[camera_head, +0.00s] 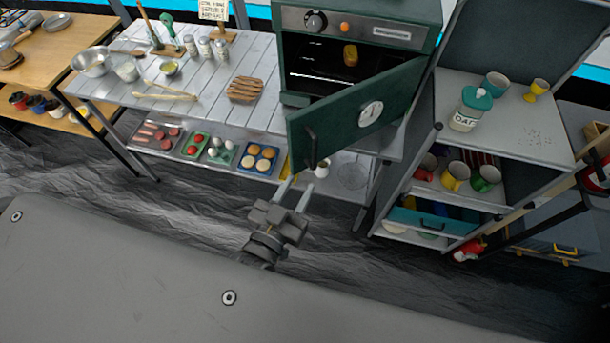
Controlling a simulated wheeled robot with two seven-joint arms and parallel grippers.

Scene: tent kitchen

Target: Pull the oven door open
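The green oven (358,17) stands at the upper centre. Its door (349,113) stands partly open, swung out from its right side, so the dark inside with its rack and a yellowish item (350,55) shows. The door has a round white dial (371,113) and a dark upright handle (311,147) near its free left edge. My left gripper (294,190) is below the handle in the picture, its two fingers pointing up and spread apart with nothing between them. It looks apart from the handle. My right gripper is not in view.
A slatted table (215,90) with bowls, shakers and a lower shelf of food trays stands left of the oven. A grey shelf unit (515,125) with cups and a jar (470,108) stands right of it. The dark floor (190,200) in front is clear.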

